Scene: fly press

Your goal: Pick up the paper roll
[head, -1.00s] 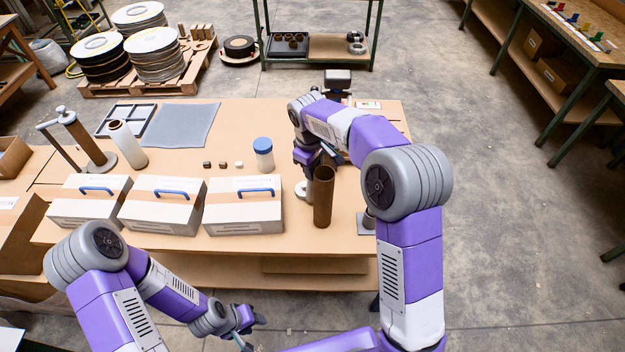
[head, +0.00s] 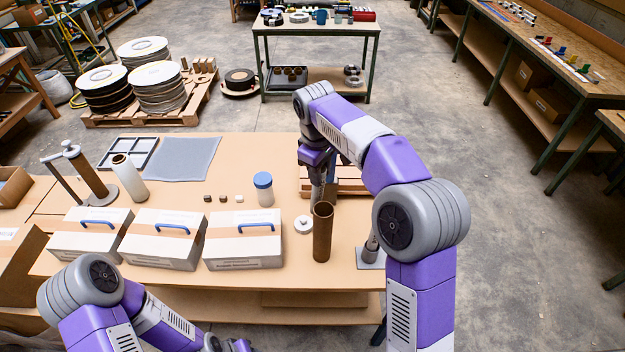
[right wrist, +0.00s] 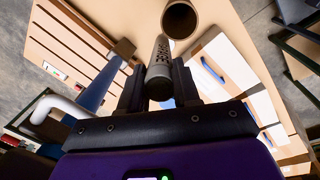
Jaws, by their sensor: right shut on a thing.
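A white roll with a brown core (head: 128,178), which looks like the paper roll, stands upright at the left of the table, apart from both my grippers. My right gripper (head: 318,184) is above the table, just behind a tall brown tube (head: 322,233). In the right wrist view its fingers (right wrist: 158,85) are shut on a grey cylinder with dark lettering (right wrist: 159,60). The brown tube's open end (right wrist: 181,19) shows beyond that cylinder. My left arm is at the lower left, and its fingers are below the head view.
White boxes with blue handles (head: 243,246) line the table's front. A blue-lidded jar (head: 264,190) and a white disc (head: 303,225) stand left of the tube. A post on a grey base (head: 371,254) is to its right. A grey mat (head: 182,158) lies at the back left.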

